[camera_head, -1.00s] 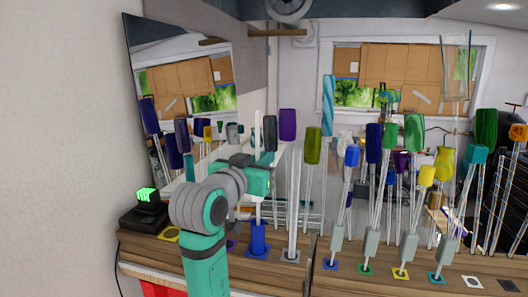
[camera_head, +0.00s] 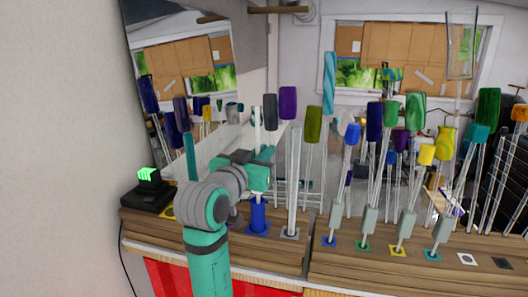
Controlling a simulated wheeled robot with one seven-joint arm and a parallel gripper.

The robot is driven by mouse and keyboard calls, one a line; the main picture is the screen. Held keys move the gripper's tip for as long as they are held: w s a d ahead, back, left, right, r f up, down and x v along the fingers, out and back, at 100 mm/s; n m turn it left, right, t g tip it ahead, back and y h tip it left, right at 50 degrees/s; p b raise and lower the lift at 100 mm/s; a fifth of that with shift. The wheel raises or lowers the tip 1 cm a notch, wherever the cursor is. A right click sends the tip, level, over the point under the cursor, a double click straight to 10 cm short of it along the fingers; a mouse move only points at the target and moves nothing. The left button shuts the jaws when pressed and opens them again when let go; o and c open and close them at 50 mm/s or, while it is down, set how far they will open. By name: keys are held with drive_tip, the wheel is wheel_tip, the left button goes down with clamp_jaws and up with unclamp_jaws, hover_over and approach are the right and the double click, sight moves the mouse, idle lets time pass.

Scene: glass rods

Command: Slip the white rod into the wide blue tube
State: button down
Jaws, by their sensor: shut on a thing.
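The white rod (camera_head: 256,134) stands upright, its upper part showing above my gripper (camera_head: 258,178). My gripper is shut on the rod partway down it. The wide blue tube (camera_head: 258,216) stands on a blue square base right below my gripper. The rod lines up with the tube in this view. My gripper is close above the tube's rim, and the rod's lower end is hidden, so I cannot tell for sure how far it is inside the tube.
A tall pale tube (camera_head: 293,190) on a grey base stands just right of the blue tube. Several capped glass rods in holders fill the right side. A black box with a green lit display (camera_head: 147,178) is at left, below a mirror (camera_head: 185,60).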

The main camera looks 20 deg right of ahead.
drive_tip(key=c, duration=1.8)
unclamp_jaws()
drive_tip(key=v, duration=1)
drive_tip(key=shift+s+a, duration=0.25)
drive_tip(key=shift+s, duration=0.05)
